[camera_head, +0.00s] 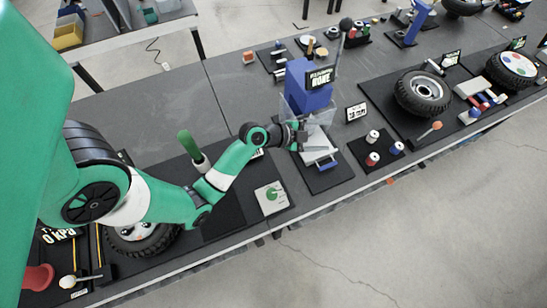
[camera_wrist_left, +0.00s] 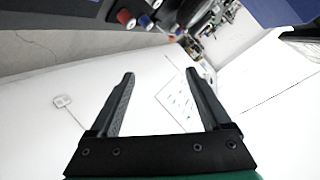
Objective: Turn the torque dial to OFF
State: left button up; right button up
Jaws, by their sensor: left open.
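A round green knob (camera_head: 272,194) sits on a pale square plate on a black mat at the front of the bench. It may be the torque dial; its marks are too small to read. My left gripper (camera_head: 303,137) is past the knob to the upper right, near the blue machine (camera_head: 308,88) and its clear guard. In the left wrist view the gripper (camera_wrist_left: 160,73) has its fingers spread wide with nothing between them. The knob does not show in that view. My right gripper is not in view.
A green-handled lever (camera_head: 188,147) stands behind my left forearm. A grey tray (camera_head: 320,150) lies below the gripper. Several spools (camera_head: 373,137) and a tyre (camera_head: 422,93) are to the right. The front strip of floor is clear.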

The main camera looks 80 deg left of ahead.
pick_arm(q)
jog(key=s+f+n+g+p, duration=0.2)
jog(key=s+f+n+p, duration=0.15)
jog(key=s, duration=0.75)
jog(key=n+g+p, duration=0.3)
jog(key=n+p, duration=0.3)
jog(key=p, duration=0.1)
send_near(271, 193)
jog(key=b+x, duration=0.2)
jog(key=x, duration=0.8)
jog(key=shift+f, duration=0.1)
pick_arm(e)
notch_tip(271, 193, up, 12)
pick_arm(q)
grip_shut()
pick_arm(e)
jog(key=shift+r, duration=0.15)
